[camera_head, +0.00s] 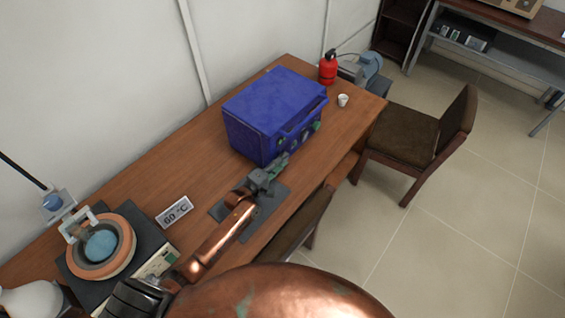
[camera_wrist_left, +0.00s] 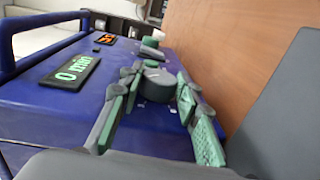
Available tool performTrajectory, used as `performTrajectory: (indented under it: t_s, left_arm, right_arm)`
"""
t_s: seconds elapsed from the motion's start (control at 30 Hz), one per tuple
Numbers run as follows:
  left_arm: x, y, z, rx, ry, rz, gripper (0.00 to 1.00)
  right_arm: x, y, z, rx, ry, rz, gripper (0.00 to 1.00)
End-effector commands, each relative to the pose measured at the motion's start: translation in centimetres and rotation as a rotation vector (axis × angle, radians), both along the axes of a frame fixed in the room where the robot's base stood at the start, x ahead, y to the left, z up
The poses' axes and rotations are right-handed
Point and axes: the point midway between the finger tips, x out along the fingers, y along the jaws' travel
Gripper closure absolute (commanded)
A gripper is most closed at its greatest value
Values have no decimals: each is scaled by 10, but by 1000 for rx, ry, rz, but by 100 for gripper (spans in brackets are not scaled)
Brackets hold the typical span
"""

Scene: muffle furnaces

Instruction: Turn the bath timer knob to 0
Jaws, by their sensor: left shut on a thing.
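The blue box (camera_head: 262,105) stands on the wooden table, and my left gripper (camera_head: 268,176) is at its front panel. In the left wrist view, the panel bears a green display (camera_wrist_left: 72,73) reading "0 min" and an orange-lit display (camera_wrist_left: 105,39). A dark grey round knob (camera_wrist_left: 153,84) sits between the green-padded fingers of my left gripper (camera_wrist_left: 157,80), which is shut on it. Another greenish knob (camera_wrist_left: 152,50) is farther along the panel. The pointer of the held knob cannot be read clearly. My right gripper is not in view.
A "60 °C" sign (camera_head: 175,211) and a round orange-rimmed bath (camera_head: 122,252) are at the left on the table. A red extinguisher-like bottle (camera_head: 328,68) and a white cup (camera_head: 343,100) stand beyond the box. A chair (camera_head: 405,135) is at the table's right side.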

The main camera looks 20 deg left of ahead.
Motion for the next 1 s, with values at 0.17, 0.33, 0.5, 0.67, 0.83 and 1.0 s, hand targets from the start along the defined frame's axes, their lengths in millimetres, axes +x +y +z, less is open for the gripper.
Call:
performTrajectory:
  t_s: [0.17, 0.33, 0.5, 0.67, 0.83, 1.0]
  left_arm:
    - [-1, -1, -1, 0, 4, -2, 94]
    - [-1, -1, -1, 0, 3, -2, 60]
    - [0, 0, -1, 0, 2, -1, 51]
    - [0, 0, 0, 1, 2, 0, 51]
    - [-7, 3, -1, 1, 3, 0, 51]
    - [-32, 14, 1, 2, 5, 0, 51]
  right_arm:
    - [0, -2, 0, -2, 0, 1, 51]
    - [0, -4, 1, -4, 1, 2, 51]
    - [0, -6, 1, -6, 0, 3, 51]
    - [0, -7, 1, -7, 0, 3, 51]
    - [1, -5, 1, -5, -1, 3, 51]
    - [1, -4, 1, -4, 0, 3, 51]
